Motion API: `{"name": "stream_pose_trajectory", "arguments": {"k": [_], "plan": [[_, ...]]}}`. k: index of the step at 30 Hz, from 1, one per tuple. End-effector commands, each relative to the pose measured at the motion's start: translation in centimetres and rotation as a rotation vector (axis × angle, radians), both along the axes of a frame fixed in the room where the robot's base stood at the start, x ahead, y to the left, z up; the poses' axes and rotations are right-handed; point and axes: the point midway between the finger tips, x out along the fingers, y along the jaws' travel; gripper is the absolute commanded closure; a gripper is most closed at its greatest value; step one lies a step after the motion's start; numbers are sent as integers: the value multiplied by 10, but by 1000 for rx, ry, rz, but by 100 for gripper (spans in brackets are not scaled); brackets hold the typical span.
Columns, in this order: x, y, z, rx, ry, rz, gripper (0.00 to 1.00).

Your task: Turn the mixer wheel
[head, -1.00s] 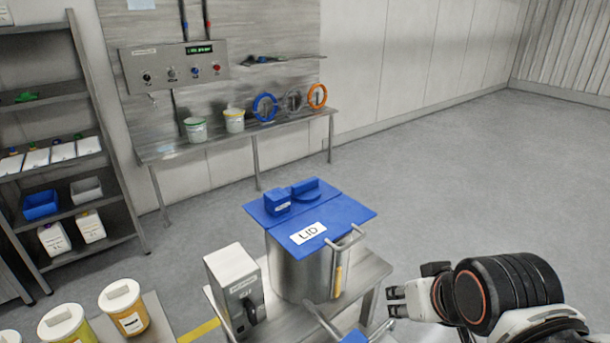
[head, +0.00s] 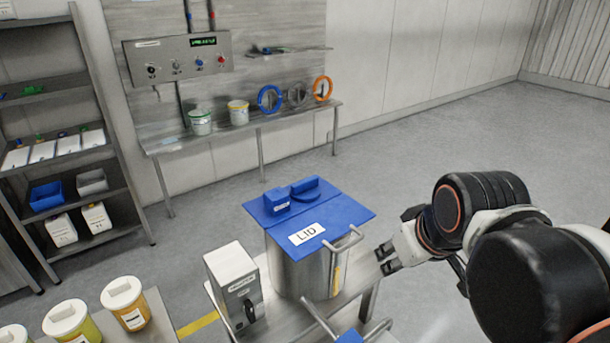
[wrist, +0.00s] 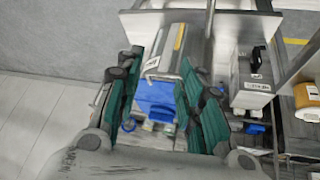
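No part is clearly marked as the mixer wheel. A steel pot (head: 300,268) stands on a low steel table, its blue lid (head: 335,215) labelled "LID". A raised round blue piece (head: 305,188) and a blue block (head: 277,201) are on the lid. Three ring-shaped wheels, blue (head: 269,99), grey (head: 297,94) and orange (head: 322,88), stand on the back bench. My gripper (head: 387,258) is right of the pot, apart from it. In the wrist view my gripper (wrist: 160,72) is open, its green-padded fingers spread, with a blue part (wrist: 155,98) visible between and beyond them.
A grey switch box (head: 233,285) stands left of the pot; it also shows in the wrist view (wrist: 250,80). A steel handle (head: 343,240) juts from the pot. Lidded tubs (head: 125,303) are at lower left. The floor (head: 450,135) behind is clear.

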Motion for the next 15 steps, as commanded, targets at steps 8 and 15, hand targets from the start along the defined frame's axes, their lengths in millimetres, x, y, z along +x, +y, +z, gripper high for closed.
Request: {"name": "stream_pose_trajectory", "arguments": {"k": [8,15], "plan": [[58,14,58,-123,74,246,65],[115,30,93,-229,142,491,65]]}}
